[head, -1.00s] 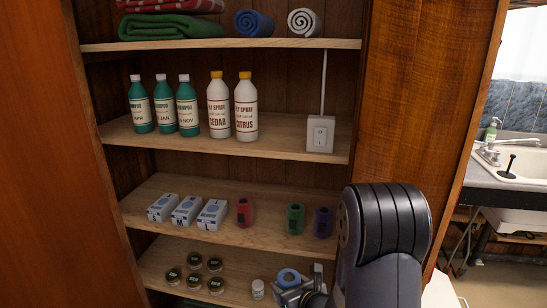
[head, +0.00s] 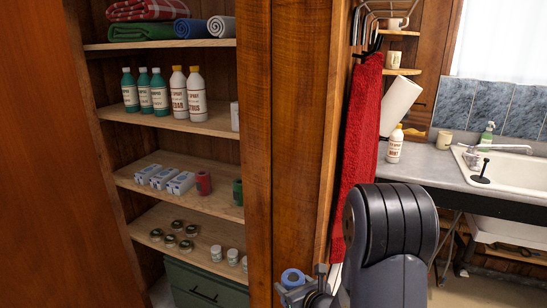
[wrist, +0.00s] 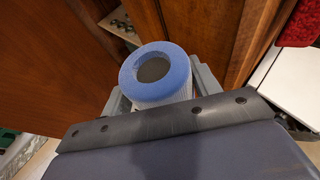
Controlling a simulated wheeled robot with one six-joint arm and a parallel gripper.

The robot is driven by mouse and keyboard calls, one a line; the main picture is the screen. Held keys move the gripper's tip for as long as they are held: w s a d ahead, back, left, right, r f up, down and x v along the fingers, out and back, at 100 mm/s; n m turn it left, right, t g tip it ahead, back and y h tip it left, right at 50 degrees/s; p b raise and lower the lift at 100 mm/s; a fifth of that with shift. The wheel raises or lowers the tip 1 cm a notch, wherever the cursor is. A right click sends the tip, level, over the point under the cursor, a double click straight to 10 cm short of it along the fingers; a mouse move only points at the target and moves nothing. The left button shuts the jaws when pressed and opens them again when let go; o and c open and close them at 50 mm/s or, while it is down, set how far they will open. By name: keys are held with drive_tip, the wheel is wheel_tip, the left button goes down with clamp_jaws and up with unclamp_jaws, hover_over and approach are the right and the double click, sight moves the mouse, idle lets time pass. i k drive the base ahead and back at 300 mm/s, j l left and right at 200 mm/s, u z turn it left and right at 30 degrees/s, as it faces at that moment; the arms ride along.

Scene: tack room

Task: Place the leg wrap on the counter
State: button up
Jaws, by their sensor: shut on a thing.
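The leg wrap (head: 292,278) is a blue roll with a hollow middle, low in the head view. It also shows in the wrist view (wrist: 174,64), upright with its open end towards the camera. My gripper (head: 303,294) is shut on it, one jaw on each side in the wrist view (wrist: 160,88). The grey counter (head: 425,163) is at the right in the head view, beyond my arm. My arm hides part of its front.
The wooden cupboard (head: 285,120) with stocked shelves stands left. Bare counter shows before the cup.

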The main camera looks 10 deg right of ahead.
sight(419, 165)
drive_tip(key=i+l, duration=0.1)
drive_tip(key=l, duration=0.55)
drive_tip(key=i+l, duration=0.1)
drive_tip(key=l, duration=0.55)
drive_tip(key=i+l, duration=0.1)
drive_tip(key=l, duration=0.55)
drive_tip(key=i+l+u, duration=0.1)
drive_tip(key=l, duration=0.55)
